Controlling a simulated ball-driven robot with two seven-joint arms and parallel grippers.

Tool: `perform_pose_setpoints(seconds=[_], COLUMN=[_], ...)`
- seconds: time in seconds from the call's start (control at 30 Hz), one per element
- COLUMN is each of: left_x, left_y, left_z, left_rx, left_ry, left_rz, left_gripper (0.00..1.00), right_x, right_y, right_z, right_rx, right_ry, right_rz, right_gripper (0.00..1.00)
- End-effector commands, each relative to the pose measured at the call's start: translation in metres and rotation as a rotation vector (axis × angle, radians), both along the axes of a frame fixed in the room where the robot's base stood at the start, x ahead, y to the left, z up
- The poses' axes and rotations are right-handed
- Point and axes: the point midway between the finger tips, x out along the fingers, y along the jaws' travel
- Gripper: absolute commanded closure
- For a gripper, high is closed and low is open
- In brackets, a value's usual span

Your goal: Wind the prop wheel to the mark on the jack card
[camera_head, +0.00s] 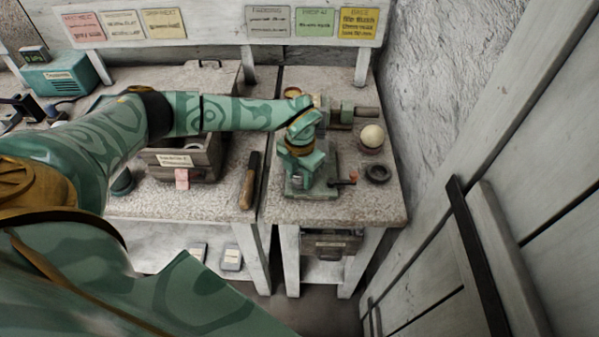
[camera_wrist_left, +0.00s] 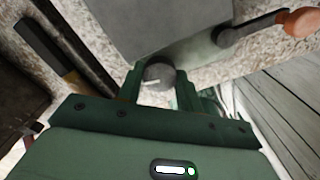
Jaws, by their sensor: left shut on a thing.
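My left gripper (camera_head: 300,172) points down over a grey-green bench device (camera_head: 318,188) on the right-hand worktop. In the left wrist view its two fingers (camera_wrist_left: 158,88) are shut on a round grey knob with a pale line, which appears to be the prop wheel (camera_wrist_left: 158,71). The device's flat grey body (camera_wrist_left: 160,25) lies beyond it, with a crank ending in an orange handle (camera_wrist_left: 300,22). In the head view my gripper covers the wheel. Cards hang on the back board, including a green one (camera_head: 314,22); I cannot tell which is the jack card. My right gripper is out of view.
A pale ball (camera_head: 372,136) and a dark ring (camera_head: 377,173) lie right of the device. A dark tool with a wooden handle (camera_head: 249,182) lies to its left, beside a labelled wooden box (camera_head: 205,160). A rough wall (camera_head: 425,80) bounds the right.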

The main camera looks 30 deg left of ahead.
Motion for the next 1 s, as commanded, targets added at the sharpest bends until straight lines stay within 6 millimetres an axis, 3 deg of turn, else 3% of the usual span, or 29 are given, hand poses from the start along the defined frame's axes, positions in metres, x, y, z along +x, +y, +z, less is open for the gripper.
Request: perform_pose_setpoints(seconds=[0.63, 0.67, 0.73, 1.0], left_x=[0.001, 0.0011, 0.001, 0.0005], left_y=[0.0003, 0.0004, 0.0004, 0.0002], left_z=[0.0009, 0.0009, 0.0008, 0.0008], left_rx=[0.0, 0.0, 0.0, 0.0], left_ry=[-0.003, -0.003, -0.003, -0.001], left_rz=[-0.053, -0.053, -0.053, -0.053], left_gripper=[0.87, 0.61, 0.42, 0.42], right_x=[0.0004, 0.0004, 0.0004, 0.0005], right_y=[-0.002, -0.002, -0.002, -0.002], right_z=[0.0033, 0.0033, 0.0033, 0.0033], right_rx=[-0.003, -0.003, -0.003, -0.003], right_ry=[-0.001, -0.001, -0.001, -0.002], right_rz=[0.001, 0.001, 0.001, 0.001], right_gripper=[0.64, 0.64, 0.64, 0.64])
